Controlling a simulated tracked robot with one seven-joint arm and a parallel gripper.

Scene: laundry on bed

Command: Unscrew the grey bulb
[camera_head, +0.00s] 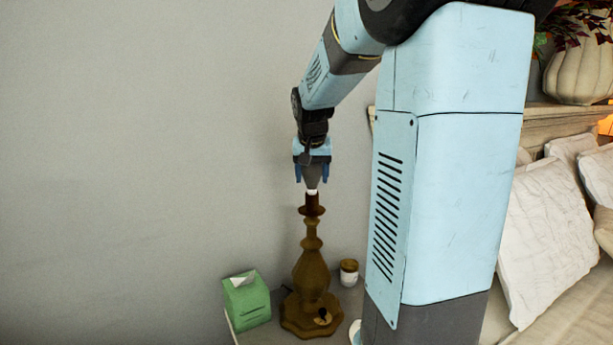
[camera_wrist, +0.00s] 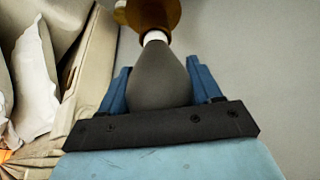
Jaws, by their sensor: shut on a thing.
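The grey bulb (camera_wrist: 157,78) is between the two blue fingers of my gripper (camera_wrist: 158,88) in the wrist view, with its white base (camera_wrist: 155,36) toward the brown lamp socket. In the head view my gripper (camera_head: 312,172) points down over the brown lamp (camera_head: 311,270), shut on the bulb (camera_head: 312,179). The bulb's white base (camera_head: 312,191) shows right at the top of the lamp's socket (camera_head: 312,204). I cannot tell how deep the base sits in the socket. The lamp stands upright on the nightstand.
A green tissue box (camera_head: 247,303) stands left of the lamp, and a small white-and-brown jar (camera_head: 349,272) stands right of it. A bed with pale pillows (camera_head: 548,235) is at the right. A vase with a plant (camera_head: 580,65) stands at the upper right. The wall behind is bare.

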